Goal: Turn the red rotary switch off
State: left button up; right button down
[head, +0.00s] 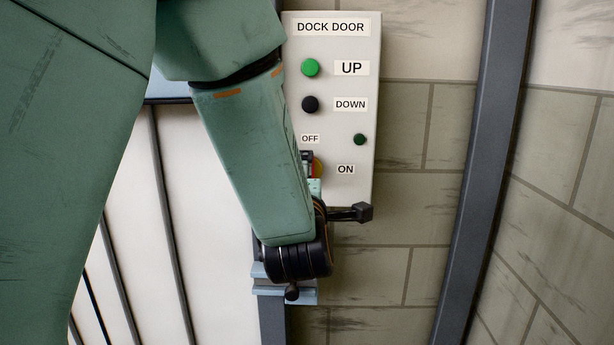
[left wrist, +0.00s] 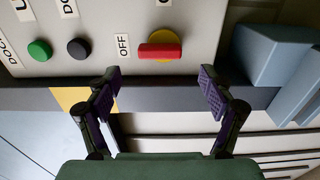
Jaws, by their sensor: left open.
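The red rotary switch (left wrist: 160,50) is a red bar handle on a round yellow plate (left wrist: 155,36), beside the OFF label (left wrist: 122,46) in the left wrist view. The bar lies level in that picture, which is upright along the box. In the head view a sliver of the yellow plate (head: 320,169) shows near the ON label (head: 345,169); my arm and gripper cover most of the switch. My left gripper (left wrist: 158,80) is open and empty, its fingertips below and either side of the red bar in the wrist picture, apart from it. My right gripper is not in view.
The pale DOCK DOOR box (head: 366,60) carries a green UP button (head: 310,67), a black DOWN button (head: 310,104) and a small dark green lamp (head: 359,139). A blue-grey bracket (left wrist: 280,55) stands close to the right of the switch in the wrist view.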

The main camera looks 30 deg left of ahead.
pick_arm(q)
jog(key=shift+v, duration=0.8)
jog(key=shift+a, duration=0.1)
jog(key=x, duration=0.7)
jog(key=shift+w, duration=0.15)
